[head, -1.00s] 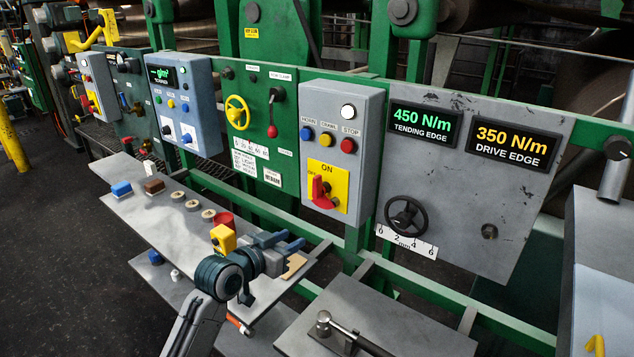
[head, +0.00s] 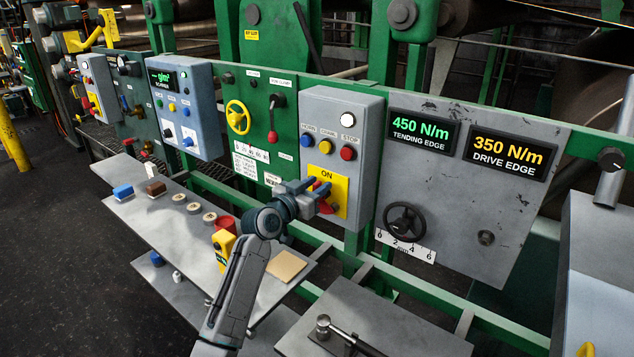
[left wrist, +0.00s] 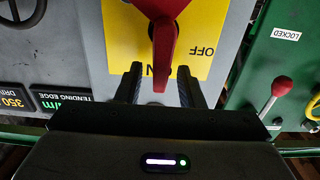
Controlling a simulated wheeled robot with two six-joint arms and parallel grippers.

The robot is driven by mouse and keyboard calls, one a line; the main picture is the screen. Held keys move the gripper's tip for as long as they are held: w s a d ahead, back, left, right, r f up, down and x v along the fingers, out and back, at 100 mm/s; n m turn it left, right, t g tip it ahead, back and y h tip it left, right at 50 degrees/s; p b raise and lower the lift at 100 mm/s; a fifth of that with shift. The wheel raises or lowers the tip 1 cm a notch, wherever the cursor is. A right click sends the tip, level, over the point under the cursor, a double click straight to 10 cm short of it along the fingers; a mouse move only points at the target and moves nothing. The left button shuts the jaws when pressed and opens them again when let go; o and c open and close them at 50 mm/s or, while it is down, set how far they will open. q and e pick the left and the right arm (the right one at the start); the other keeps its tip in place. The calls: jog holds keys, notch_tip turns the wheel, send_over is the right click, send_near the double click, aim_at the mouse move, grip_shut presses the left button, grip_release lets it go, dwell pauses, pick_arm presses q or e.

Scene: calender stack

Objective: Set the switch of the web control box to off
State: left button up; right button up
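The web control box (head: 337,112) is a grey box with blue, yellow and red buttons and a white lamp. Low on its front is a yellow plate (head: 341,187) marked ON and OFF, bearing a red rotary switch (left wrist: 164,40). In the left wrist view, which is upside down, the switch handle points at the partly covered ON, away from OFF. My left gripper (head: 322,194) is in front of the plate. Its fingers stand apart on both sides of the handle tip, with gaps visible, and hide part of the switch in the head view. My right gripper is not in view.
A green panel with a red-knobbed lever (head: 272,128) adjoins the box on the left. A grey panel with a black handwheel (head: 405,222) is to the right. A grey shelf (head: 172,215) with small blocks and rings lies below left.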

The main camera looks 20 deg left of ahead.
pick_arm(q)
jog(key=shift+w+d, duration=0.1)
jog(key=shift+w, duration=0.15)
jog(key=c, duration=0.7)
grip_shut()
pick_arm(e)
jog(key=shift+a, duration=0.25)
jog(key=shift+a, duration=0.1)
